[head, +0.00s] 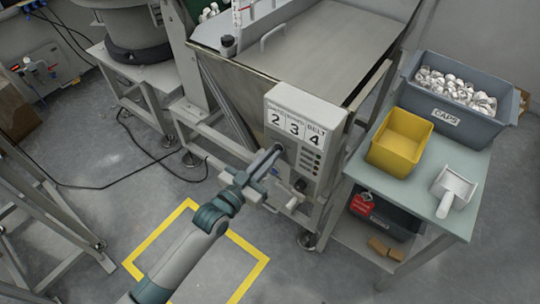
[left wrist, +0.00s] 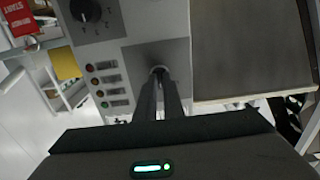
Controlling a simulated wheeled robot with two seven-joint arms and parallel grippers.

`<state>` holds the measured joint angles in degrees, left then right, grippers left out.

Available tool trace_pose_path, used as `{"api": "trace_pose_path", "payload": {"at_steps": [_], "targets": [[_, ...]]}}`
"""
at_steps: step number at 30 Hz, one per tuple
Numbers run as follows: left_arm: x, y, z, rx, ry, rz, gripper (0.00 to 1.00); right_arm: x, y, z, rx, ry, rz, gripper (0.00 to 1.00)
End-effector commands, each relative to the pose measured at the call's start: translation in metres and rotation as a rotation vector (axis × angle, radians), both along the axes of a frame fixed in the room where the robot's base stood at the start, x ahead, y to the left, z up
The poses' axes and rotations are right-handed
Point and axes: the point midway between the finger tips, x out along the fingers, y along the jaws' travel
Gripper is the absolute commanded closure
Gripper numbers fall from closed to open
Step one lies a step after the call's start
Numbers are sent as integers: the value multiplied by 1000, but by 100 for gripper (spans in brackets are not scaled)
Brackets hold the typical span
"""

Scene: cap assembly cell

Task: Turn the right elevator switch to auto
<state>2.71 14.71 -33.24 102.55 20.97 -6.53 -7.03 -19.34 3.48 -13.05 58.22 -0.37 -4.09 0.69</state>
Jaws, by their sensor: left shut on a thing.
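The control panel (head: 306,112) is a pale box on the front of the metal machine, marked 2, 3 and 4. My left gripper (head: 277,148) reaches its left side and is shut on a small switch. In the left wrist view the fingers of my left gripper (left wrist: 159,80) close around this switch (left wrist: 158,70), on a grey plate. Its label and pointer position cannot be read. A separate black rotary knob (left wrist: 88,11) stands apart from the fingers, and it also shows in the head view (head: 300,184). My right gripper is not in view.
Several small indicators (left wrist: 93,80) sit beside the gripped switch. A side table (head: 455,215) to the right holds a yellow bin (head: 400,142), a grey caps crate (head: 455,130) and a white scoop (head: 454,187). A red tag (head: 362,204) hangs below. Yellow floor tape (head: 245,245) lies below my arm.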

Motion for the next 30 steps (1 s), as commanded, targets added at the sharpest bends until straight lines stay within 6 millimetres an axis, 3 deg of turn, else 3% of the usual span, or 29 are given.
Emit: {"api": "trace_pose_path", "payload": {"at_steps": [8, 11, 12, 23, 30], "targets": [[0, 0, -1, 0, 1, 0, 100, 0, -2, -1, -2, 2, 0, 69], [0, 0, -1, 1, 1, 0, 76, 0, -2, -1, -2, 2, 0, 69], [0, 0, -1, 1, 1, 0, 73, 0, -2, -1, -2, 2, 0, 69], [-2, 1, -1, 1, -1, 0, 73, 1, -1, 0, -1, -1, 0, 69], [-17, 13, -2, 2, 1, 1, 73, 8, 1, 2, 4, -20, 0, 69]]}}
